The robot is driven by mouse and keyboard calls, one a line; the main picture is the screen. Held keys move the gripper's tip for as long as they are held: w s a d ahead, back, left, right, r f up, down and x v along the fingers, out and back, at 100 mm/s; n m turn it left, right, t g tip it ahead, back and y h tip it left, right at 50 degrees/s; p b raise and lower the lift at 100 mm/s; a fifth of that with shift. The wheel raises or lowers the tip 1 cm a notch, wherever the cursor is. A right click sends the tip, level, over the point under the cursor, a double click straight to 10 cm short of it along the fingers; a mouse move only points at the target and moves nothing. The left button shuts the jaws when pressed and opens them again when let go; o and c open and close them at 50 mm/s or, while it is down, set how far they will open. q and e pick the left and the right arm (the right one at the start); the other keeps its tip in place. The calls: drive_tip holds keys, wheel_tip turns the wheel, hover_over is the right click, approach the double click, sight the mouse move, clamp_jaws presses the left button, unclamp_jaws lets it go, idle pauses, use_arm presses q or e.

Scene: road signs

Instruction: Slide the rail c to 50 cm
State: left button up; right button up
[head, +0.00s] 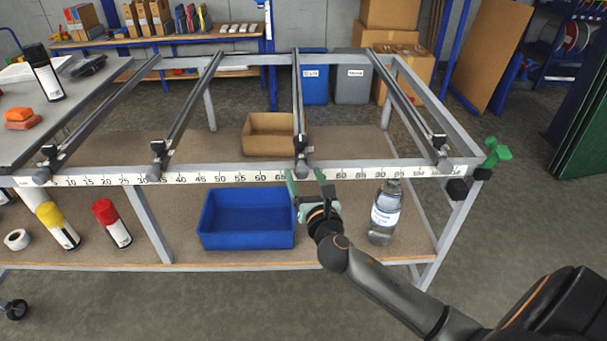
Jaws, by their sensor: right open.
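Four dark rails run front to back across a grey metal frame, each with a clamp at its front end. No letters can be read on them; counting from the left, the third, taken as rail c (298,105), has its front end at about 70 on the white scale strip (222,176). The 50 mark is left of it, on clear strip between the second and third rails. My right gripper (306,174) is open, its green fingers either side of that rail's front end in the picture. Contact cannot be told. My left gripper is not in view.
The second rail (187,110) stands near 35 and the fourth rail (410,105) near the right end. A blue bin (247,220) and a clear bottle (384,215) stand on the lower shelf. A cardboard box (268,135) sits behind. A green fitting (497,152) is at the frame's right corner.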

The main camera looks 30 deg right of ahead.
drive_tip(key=shift+w+d, duration=0.15)
drive_tip(key=shift+w, duration=0.3)
clamp_jaws()
idle(0.4)
idle(0.8)
